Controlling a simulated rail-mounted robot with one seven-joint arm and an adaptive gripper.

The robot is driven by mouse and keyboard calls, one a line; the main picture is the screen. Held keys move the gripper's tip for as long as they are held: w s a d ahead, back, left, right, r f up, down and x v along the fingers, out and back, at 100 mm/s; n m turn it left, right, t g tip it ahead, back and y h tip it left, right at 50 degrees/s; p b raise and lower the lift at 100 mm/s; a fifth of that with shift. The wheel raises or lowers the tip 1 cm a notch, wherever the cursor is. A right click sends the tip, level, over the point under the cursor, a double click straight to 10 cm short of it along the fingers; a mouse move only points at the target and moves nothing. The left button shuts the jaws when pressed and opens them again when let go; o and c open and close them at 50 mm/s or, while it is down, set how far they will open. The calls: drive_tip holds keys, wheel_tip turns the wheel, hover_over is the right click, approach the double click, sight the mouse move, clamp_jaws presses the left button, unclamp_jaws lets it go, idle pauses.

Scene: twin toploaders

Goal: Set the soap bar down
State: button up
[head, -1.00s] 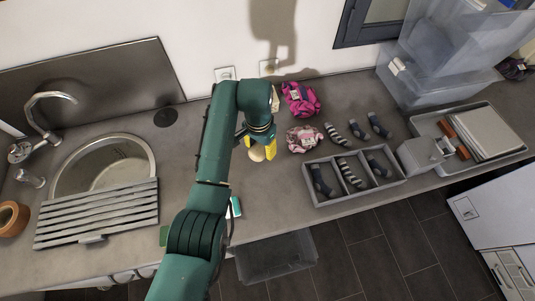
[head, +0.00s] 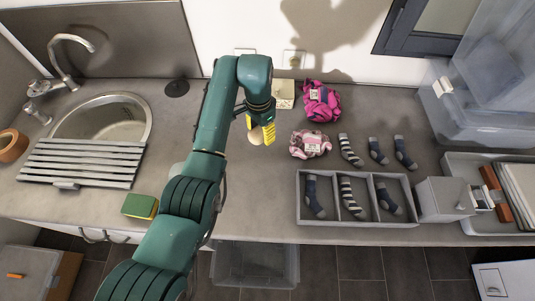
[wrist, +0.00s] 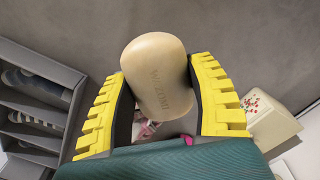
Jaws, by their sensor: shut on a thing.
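The soap bar (wrist: 158,75) is a beige rounded bar with stamped lettering. It sits between the two yellow ribbed fingers of my gripper (wrist: 160,95) in the wrist view. In the head view my gripper (head: 262,132) hangs over the counter (head: 255,185), left of the pink bundles, and the soap bar (head: 256,140) shows pale at its fingers. My gripper is shut on the soap bar. The head view does not clearly show how high the bar is above the counter.
A pale box (head: 285,93) stands behind my gripper by the wall. A pink patterned bundle (head: 310,144) and a magenta bundle (head: 321,101) lie to the right. A grey divided tray (head: 357,222) holds socks. A green-yellow sponge (head: 140,206) lies left. The counter in front of my gripper is clear.

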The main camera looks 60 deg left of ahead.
sight(260, 130)
wheel_tip(260, 130, down, 9)
drive_tip(key=shift+s+f+b, duration=0.1)
drive_tip(key=shift+b, duration=0.5)
drive_tip(key=shift+a, duration=0.1)
drive_tip(key=shift+f, duration=0.1)
drive_tip(key=o, duration=1.2)
drive_tip(key=shift+c, duration=0.2)
wheel_tip(260, 130, up, 12)
drive_tip(key=shift+a+r+p, duration=0.1)
drive_tip(key=shift+r+p, duration=0.1)
drive_tip(key=shift+p, duration=0.7)
